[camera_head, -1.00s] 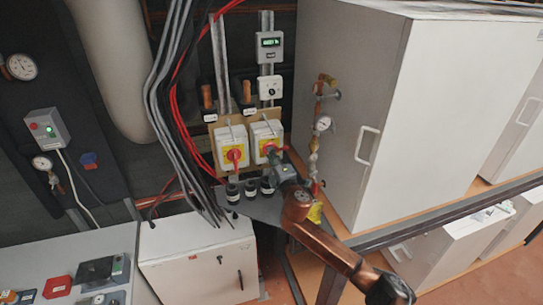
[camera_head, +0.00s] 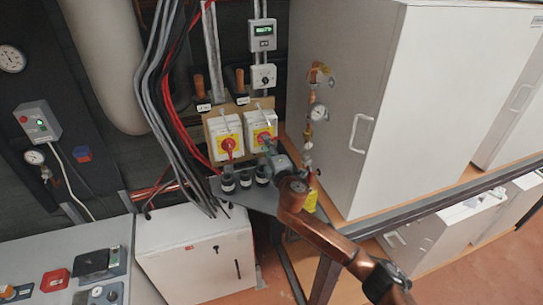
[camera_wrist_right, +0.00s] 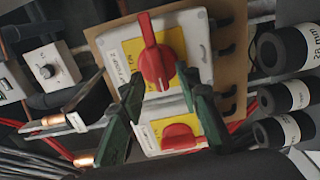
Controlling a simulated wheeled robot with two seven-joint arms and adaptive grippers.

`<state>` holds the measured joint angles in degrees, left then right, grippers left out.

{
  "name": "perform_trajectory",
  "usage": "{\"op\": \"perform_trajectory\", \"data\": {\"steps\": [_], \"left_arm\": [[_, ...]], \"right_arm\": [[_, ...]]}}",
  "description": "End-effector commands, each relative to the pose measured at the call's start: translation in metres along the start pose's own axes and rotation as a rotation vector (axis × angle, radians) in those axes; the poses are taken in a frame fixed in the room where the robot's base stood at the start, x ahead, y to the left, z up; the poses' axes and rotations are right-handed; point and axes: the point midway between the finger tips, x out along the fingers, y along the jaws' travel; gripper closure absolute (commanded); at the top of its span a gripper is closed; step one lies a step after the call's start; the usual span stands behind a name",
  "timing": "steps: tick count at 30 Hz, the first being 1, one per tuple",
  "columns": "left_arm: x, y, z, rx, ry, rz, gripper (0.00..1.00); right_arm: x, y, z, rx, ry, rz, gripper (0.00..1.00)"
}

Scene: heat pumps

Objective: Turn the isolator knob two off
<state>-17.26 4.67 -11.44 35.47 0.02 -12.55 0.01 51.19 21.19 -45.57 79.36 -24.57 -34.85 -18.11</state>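Two white-and-yellow isolator boxes with red knobs sit side by side on a brown board. The right isolator knob (camera_head: 264,138) is the upper red knob (camera_wrist_right: 154,62) in the right wrist view, its handle pointing up there; its box label is too small to read surely. Contact is unclear. My left gripper is out of view.
Black pipe ends (camera_head: 245,178) stand just below the isolators. Grey and red cables (camera_head: 160,110) hang on the left. A copper pipe with a gauge (camera_head: 318,112) and a large white cabinet (camera_head: 400,120) are to the right. A small control box (camera_head: 264,77) is above.

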Motion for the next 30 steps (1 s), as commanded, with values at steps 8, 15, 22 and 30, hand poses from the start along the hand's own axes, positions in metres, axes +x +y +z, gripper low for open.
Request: {"op": "perform_trajectory", "data": {"steps": [8,15,22,30], "left_arm": [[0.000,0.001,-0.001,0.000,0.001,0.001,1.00],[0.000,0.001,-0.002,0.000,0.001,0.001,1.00],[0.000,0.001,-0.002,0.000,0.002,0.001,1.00],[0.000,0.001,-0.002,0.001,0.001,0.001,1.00]], "right_arm": [[-0.049,-0.001,0.000,0.000,0.002,0.000,0.70],[-0.091,-0.001,0.000,0.000,0.002,0.000,0.70],[-0.110,0.000,0.000,-0.001,0.002,0.000,0.70],[-0.111,0.000,0.000,-0.001,0.001,0.000,0.70]]}}
